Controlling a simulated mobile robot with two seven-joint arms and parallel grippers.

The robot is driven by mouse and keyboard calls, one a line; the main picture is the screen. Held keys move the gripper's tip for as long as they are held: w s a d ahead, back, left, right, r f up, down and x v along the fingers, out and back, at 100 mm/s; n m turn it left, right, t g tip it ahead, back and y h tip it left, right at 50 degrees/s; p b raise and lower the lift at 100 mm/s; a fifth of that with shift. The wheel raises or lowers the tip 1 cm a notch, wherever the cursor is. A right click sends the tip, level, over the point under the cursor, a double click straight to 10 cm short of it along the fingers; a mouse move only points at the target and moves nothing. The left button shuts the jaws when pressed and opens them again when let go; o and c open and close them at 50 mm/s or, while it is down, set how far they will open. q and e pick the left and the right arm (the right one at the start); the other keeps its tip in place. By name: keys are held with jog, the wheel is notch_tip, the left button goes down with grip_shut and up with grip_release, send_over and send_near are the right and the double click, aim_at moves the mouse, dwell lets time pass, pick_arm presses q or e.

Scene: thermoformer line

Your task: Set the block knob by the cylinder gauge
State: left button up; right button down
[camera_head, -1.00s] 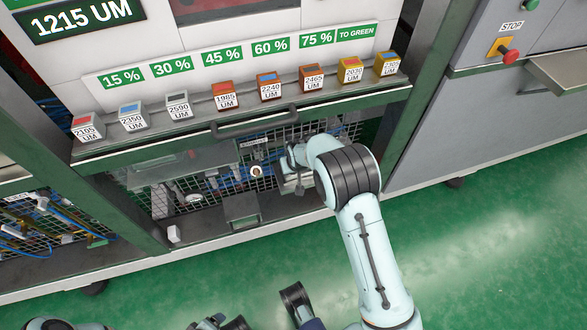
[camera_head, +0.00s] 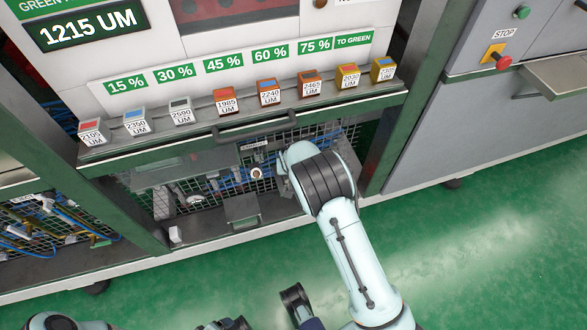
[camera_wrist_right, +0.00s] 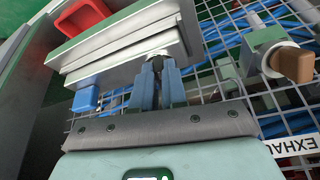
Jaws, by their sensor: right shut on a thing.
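In the right wrist view my right gripper (camera_wrist_right: 157,85) has its two blue fingers close together at the lower edge of a stepped silver metal block (camera_wrist_right: 125,45). A small dark part (camera_wrist_right: 156,62) sits between the fingertips; it looks like the block knob, mostly hidden by the fingers. In the head view my right wrist covers the gripper, in front of the mesh bay (camera_head: 220,185) under the shelf. I cannot pick out the cylinder gauge for certain. My left gripper is not clearly in view. The machine's display (camera_head: 88,29) reads 1215 UM.
A brown knob (camera_wrist_right: 295,65) stands beside the gripper near an exhaust label (camera_wrist_right: 292,146). A red part (camera_wrist_right: 82,16) and a blue part (camera_wrist_right: 86,99) are close by. Several labelled blocks, one marked 1985 UM (camera_head: 227,103), line the shelf. A red stop button (camera_head: 503,62) is at right.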

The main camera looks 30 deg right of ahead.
jog(key=m, duration=0.1)
jog(key=m+h+p, duration=0.1)
jog(key=shift+w+a+m+g, duration=0.15)
jog(key=shift+a+m+g, duration=0.15)
jog(key=shift+m, duration=0.1)
jog(key=shift+w+m+h, duration=0.15)
jog(key=shift+m+h, duration=0.15)
jog(key=shift+m, duration=0.6)
jog(key=shift+a+m+g, duration=0.1)
jog(key=shift+m+g, duration=0.3)
jog(key=shift+m, duration=0.1)
jog(key=shift+w+f+m+g, duration=0.15)
jog(key=shift+m+g, duration=0.15)
jog(key=shift+m, duration=0.5)
jog(key=m+b, duration=0.1)
jog(key=m+g+b, duration=0.1)
jog(key=m, duration=0.1)
jog(key=shift+w+a+h, duration=0.15)
jog(key=shift+w+h, duration=0.1)
jog(key=shift+h, duration=0.15)
pick_arm(q)
jog(key=shift+w+a+f+t+b, duration=0.15)
jog(key=shift+w+a+f+b, duration=0.15)
jog(key=shift+w+f, duration=0.2)
jog(key=shift+w+a+f+t+b, duration=0.15)
jog(key=shift+w+a+f, duration=0.2)
jog(key=shift+w, duration=0.25)
pick_arm(e)
jog(key=shift+m+g, duration=0.3)
jog(key=shift+m, duration=0.5)
